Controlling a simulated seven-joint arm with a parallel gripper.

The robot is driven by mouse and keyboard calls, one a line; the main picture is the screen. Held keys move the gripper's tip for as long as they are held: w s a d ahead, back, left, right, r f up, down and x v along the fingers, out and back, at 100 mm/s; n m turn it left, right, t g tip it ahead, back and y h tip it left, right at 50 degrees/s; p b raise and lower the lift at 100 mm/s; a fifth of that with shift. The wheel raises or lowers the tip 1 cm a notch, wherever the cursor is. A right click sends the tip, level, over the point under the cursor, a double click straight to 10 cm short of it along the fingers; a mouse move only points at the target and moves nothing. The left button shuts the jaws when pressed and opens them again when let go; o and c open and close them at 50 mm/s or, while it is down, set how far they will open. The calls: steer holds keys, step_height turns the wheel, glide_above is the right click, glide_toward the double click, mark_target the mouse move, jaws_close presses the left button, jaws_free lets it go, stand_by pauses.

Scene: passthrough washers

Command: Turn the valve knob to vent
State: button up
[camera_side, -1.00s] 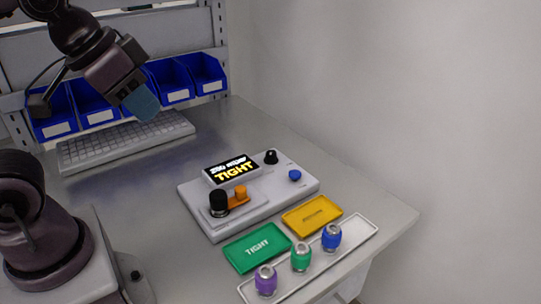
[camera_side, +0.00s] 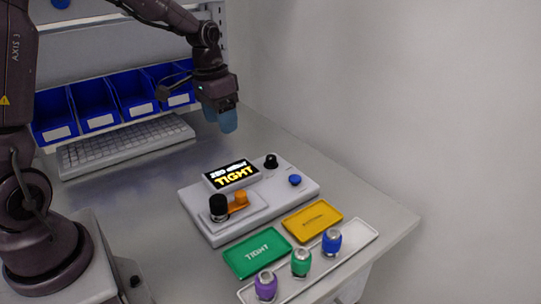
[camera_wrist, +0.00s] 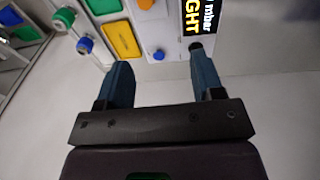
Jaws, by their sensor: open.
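The valve knob (camera_side: 271,161), small and black, stands at the back right of the grey test unit (camera_side: 262,210), beside the display (camera_side: 231,174), which reads TIGHT. My gripper (camera_side: 221,122) hangs fingers down above and behind the unit, apart from the knob, open and empty. In the wrist view the gripper's (camera_wrist: 160,62) two blue fingers are spread wide. The black knob (camera_wrist: 196,46) shows at the right fingertip, partly hidden by it. A blue button (camera_wrist: 158,54) lies between the fingertips in that picture. Which way the knob points is too small to tell.
A black cap (camera_side: 218,206) and orange lever (camera_side: 240,197) sit at the unit's front left. Green (camera_side: 240,265) and yellow (camera_side: 300,232) trays and a rack (camera_side: 350,245) of three coloured-band fittings lie in front. A keyboard (camera_side: 125,143) and blue bins stand behind.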

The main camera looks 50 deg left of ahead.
steer(key=w+a+f+m+t+h, duration=0.1)
steer(key=w+a+f+m+h, duration=0.15)
steer(key=w+a+f, duration=0.55)
steer(key=m+t, duration=0.2)
steer(key=m, duration=0.3)
glide_toward(271, 157)
steer(key=shift+y, duration=0.25)
steer(key=x, duration=0.9)
steer(key=shift+w+d+f, duration=0.1)
steer(key=shift+w+d, duration=0.05)
steer(key=shift+d, duration=0.05)
steer(key=shift+c, duration=0.3)
steer(key=shift+n, duration=0.25)
steer(key=c, duration=0.9)
steer(key=shift+o, duration=0.2)
